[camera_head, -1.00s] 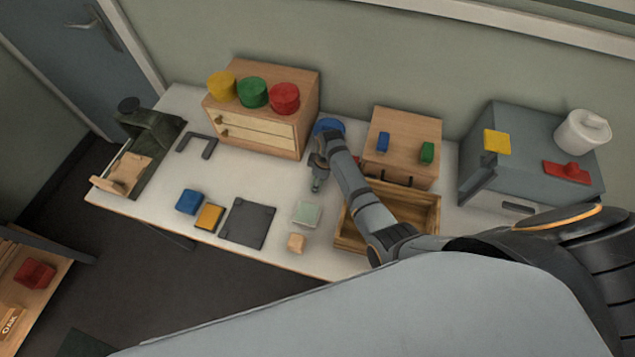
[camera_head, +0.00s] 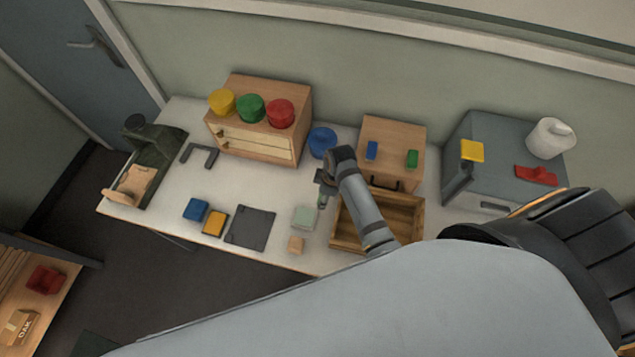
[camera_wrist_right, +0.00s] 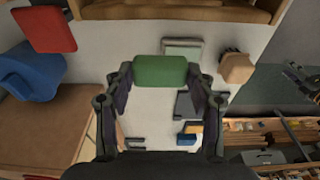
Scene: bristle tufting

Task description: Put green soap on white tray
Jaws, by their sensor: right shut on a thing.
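My right gripper (camera_wrist_right: 160,85) is shut on the green soap (camera_wrist_right: 160,71), a rounded block across its fingertips in the wrist view. In the head view the right gripper (camera_head: 323,190) hangs over the table, with the soap (camera_head: 322,201) small and partly hidden at its tip. A small pale, greenish-white square tray (camera_head: 304,217) lies on the table just left of and nearer than the soap. The tray (camera_wrist_right: 183,48) also shows beyond the soap in the wrist view, partly covered by it. The soap appears apart from the tray. My left gripper is not in view.
An open wooden drawer (camera_head: 344,237) stands right of the tray. A small wooden block (camera_head: 296,244) lies in front of it, and a dark grey mat (camera_head: 250,228) to its left. A blue round object (camera_head: 322,141) and a wooden box (camera_head: 262,143) stand behind.

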